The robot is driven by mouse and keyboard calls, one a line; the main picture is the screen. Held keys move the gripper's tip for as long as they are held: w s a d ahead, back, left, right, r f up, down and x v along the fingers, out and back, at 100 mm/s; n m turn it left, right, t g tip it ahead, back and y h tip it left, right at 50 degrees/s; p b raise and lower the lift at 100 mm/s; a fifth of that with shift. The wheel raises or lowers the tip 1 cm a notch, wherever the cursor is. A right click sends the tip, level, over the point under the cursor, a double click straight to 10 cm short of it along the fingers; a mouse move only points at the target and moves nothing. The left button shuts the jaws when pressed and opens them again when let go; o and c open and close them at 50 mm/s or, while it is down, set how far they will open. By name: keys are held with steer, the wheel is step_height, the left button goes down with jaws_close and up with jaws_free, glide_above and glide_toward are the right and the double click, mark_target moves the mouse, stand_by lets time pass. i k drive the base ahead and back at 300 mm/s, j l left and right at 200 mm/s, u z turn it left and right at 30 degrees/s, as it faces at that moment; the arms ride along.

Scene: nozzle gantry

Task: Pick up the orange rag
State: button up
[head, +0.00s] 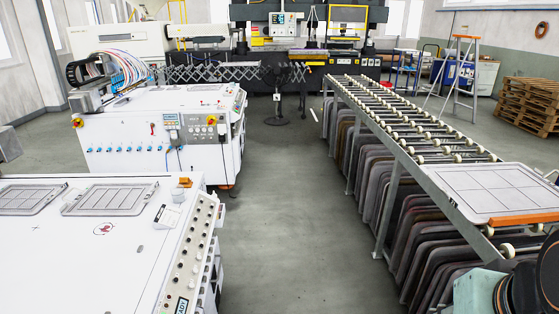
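No thing in the head view can be told for sure as an orange rag. A small orange item (185,182) sits at the back right corner of the near white machine, too small to tell whether it is cloth. A flat orange strip (524,219) lies along the front edge of a grey panel (492,188) on the roller conveyor at the right; it looks stiff and straight. My gripper is not in view.
The near white machine (95,235) fills the lower left. A second white machine (160,125) stands behind it. The roller conveyor (425,150) runs along the right, with dark panels hanging below. The grey floor (285,220) between is clear. Wooden pallets (528,105) stand far right.

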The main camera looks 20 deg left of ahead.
mark_target(186, 182)
steer(key=i+u, duration=0.25)
steer(key=i, duration=0.3)
steer(key=i+u, duration=0.25)
steer(key=i, duration=0.3)
steer(key=i+l+u, duration=0.15)
steer(key=i+u, duration=0.15)
steer(key=i, duration=0.85)
steer(key=i+u, duration=0.5)
steer(key=u, duration=0.15)
steer(key=i+u, duration=0.6)
steer(key=u, duration=0.2)
steer(key=i+u, duration=0.25)
steer(key=u, duration=0.2)
steer(key=i+l+u, duration=0.1)
steer(key=u, duration=0.35)
steer(key=i, duration=0.1)
